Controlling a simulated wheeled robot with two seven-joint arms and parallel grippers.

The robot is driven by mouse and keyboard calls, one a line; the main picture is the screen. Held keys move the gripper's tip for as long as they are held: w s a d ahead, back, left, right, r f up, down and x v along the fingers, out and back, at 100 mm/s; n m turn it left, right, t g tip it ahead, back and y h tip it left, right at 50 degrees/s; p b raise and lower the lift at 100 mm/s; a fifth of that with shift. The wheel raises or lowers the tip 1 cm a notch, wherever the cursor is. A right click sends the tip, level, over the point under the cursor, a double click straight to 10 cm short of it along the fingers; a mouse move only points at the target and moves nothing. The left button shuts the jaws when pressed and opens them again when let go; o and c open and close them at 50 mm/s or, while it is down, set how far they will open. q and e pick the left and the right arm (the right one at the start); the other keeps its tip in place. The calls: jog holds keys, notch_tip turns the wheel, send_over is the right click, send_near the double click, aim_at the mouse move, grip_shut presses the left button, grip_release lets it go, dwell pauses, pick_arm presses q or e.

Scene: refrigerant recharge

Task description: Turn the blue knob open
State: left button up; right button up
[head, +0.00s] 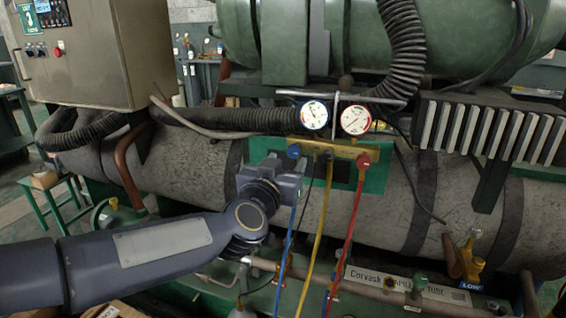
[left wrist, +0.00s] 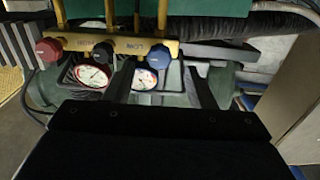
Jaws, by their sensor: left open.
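The blue knob (head: 293,152) is at the left end of the brass manifold (head: 326,149), below the two gauges. It also shows in the left wrist view (left wrist: 157,55), near the top middle. My left gripper (head: 290,172) is just below and beside the blue knob in the head view. In the left wrist view its two dark fingers (left wrist: 160,82) are apart, and the blue knob appears between and beyond their tips. Whether they touch it cannot be told. The gripper is open and empty. My right gripper does not show.
A red knob (head: 363,161) is at the manifold's right end and a dark knob (head: 327,155) in the middle. Blue, yellow (head: 325,220) and red (head: 355,205) hoses hang below. Two gauges (head: 314,115) stand above. A large grey tank (head: 400,200) lies behind.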

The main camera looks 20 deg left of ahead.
aim_at(293, 154)
pick_arm(q)
jog(key=w+b, duration=0.1)
jog(key=w, duration=0.5)
jog(key=shift+w+d, duration=0.1)
jog(key=shift+w, duration=0.1)
jog(key=c, duration=1)
